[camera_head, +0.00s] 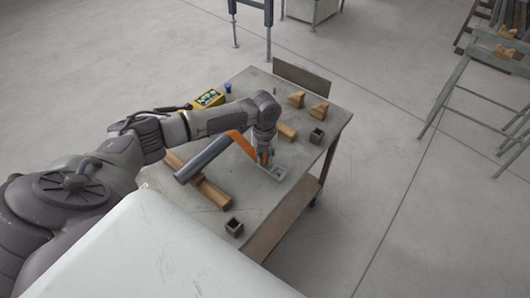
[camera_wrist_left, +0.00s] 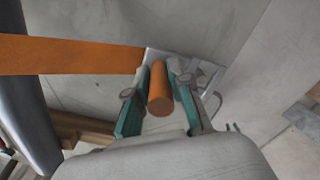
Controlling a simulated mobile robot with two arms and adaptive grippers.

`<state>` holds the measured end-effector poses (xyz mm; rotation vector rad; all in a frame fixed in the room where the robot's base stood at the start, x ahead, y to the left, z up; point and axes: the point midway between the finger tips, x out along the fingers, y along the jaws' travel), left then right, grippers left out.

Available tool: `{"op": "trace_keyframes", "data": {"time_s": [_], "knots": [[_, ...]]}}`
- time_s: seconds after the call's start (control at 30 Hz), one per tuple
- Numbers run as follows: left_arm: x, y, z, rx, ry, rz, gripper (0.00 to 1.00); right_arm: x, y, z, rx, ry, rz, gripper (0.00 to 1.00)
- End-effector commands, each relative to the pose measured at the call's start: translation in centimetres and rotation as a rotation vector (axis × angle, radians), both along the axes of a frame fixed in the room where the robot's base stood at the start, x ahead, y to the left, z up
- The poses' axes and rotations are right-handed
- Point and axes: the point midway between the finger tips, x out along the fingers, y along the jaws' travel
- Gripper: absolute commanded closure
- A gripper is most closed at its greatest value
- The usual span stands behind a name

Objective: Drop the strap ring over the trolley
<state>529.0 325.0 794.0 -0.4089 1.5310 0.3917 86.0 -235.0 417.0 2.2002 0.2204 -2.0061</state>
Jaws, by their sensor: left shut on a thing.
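My left gripper (camera_head: 265,158) reaches over the table-like trolley (camera_head: 254,84) from the left. In the left wrist view it (camera_wrist_left: 160,85) is shut on an orange round bar (camera_wrist_left: 160,95) between its teal pads. An orange strap (camera_head: 243,143) slants from near the gripper to a dark grey tube (camera_head: 204,157). The strap also shows in the wrist view (camera_wrist_left: 70,55), where its join to the held bar is not clear. The tube lies above wooden bearers (camera_head: 212,194). A metal plate (camera_head: 275,176) lies on the trolley top below the gripper. My right gripper is not in view.
The trolley top carries wooden blocks (camera_head: 319,111), a square metal socket (camera_head: 317,136), another socket (camera_head: 234,227) and a yellow control box (camera_head: 209,98). A dark upright board (camera_head: 302,78) stands at the far edge. Steel trestles (camera_head: 473,88) stand far right. The floor between is clear.

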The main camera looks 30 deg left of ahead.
Motion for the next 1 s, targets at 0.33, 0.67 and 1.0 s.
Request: {"op": "trace_keyframes", "data": {"time_s": [0.33,0.67,1.0], "knots": [[0.0,0.0,-1.0,-0.001,0.0,-0.001,1.0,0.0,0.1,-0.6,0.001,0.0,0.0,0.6],[0.0,-0.1,-1.8,0.0,-0.001,-0.001,1.0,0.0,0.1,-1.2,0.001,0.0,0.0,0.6],[0.0,0.0,-2.6,-0.001,0.0,-0.001,1.0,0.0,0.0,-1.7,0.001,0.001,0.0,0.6]]}}
